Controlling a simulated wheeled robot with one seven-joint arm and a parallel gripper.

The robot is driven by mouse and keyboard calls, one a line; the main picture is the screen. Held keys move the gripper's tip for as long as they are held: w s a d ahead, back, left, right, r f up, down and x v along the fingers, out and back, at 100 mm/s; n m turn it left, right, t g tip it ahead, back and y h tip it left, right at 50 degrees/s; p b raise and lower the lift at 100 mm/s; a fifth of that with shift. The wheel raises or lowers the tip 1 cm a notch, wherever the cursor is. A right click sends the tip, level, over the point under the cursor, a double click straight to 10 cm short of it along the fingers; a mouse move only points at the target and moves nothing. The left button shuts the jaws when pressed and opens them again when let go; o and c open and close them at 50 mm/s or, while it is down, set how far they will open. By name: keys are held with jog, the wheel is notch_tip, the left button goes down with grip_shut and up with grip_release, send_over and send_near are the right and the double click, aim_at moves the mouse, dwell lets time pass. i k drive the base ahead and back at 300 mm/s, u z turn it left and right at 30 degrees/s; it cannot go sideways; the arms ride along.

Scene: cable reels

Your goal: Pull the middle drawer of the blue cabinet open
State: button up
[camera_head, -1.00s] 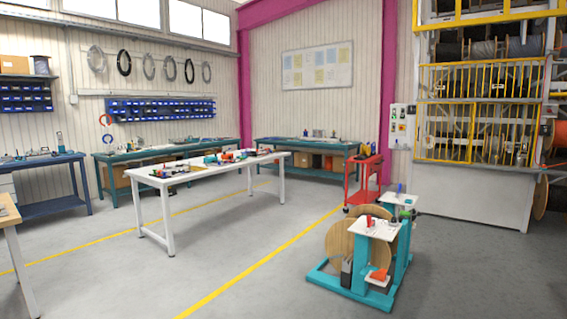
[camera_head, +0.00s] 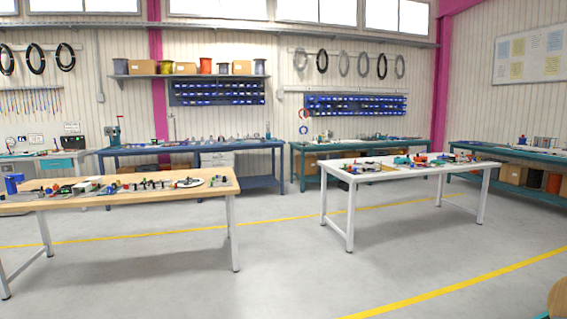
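I cannot make out a blue cabinet with a middle drawer. A blue workbench (camera_head: 262,148) stands against the back wall, with a small pale drawer unit (camera_head: 217,160) under its top; its drawers are too small to tell apart. At the far left, a bench carries a teal front (camera_head: 57,164) under its top, perhaps a drawer; the wooden table partly hides what is below. My gripper is not in view.
A wood-topped table (camera_head: 218,184) stands at the near left and a white table (camera_head: 348,176) at centre right, both with parts on top. Open floor (camera_head: 285,230) lies between them. Teal benches (camera_head: 310,147) line the back wall. A round wooden edge (camera_head: 558,298) shows at lower right.

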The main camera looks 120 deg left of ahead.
aim_at(223, 163)
jog(key=u, duration=1.9)
jog(key=i, duration=0.1)
jog(key=u, duration=2.45)
jog(key=k, duration=0.8)
jog(key=u, duration=0.15)
jog(key=i, duration=0.5)
jog(key=z, duration=0.05)
